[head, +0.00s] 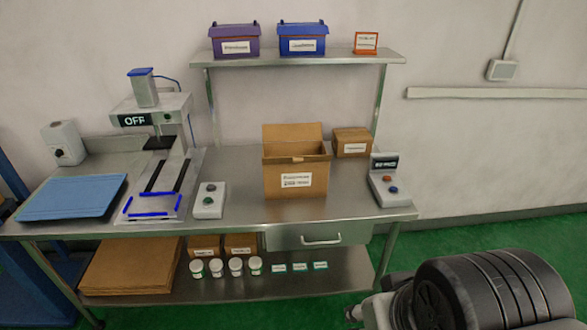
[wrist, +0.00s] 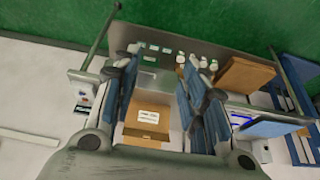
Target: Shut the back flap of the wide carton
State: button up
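The wide carton (head: 283,187) stands upright on the steel bench, its white label facing front. Its back flap (head: 292,133) stands up at the rear, above the top opening. How the other flaps lie is hard to tell. The carton (wrist: 133,116) also shows upside down in the wrist view, between and well beyond my fingers. My gripper (wrist: 163,68) is open and empty, its blue-padded fingers wide apart, at a distance from the carton. In the head view my arm is at the lower right and my fingertips are out of view.
A smaller closed carton (head: 351,135) sits behind right of the wide one. A shelf (head: 350,57) with two bins overhangs the back.

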aim_at(285, 132)
jog(key=i+j, duration=0.9)
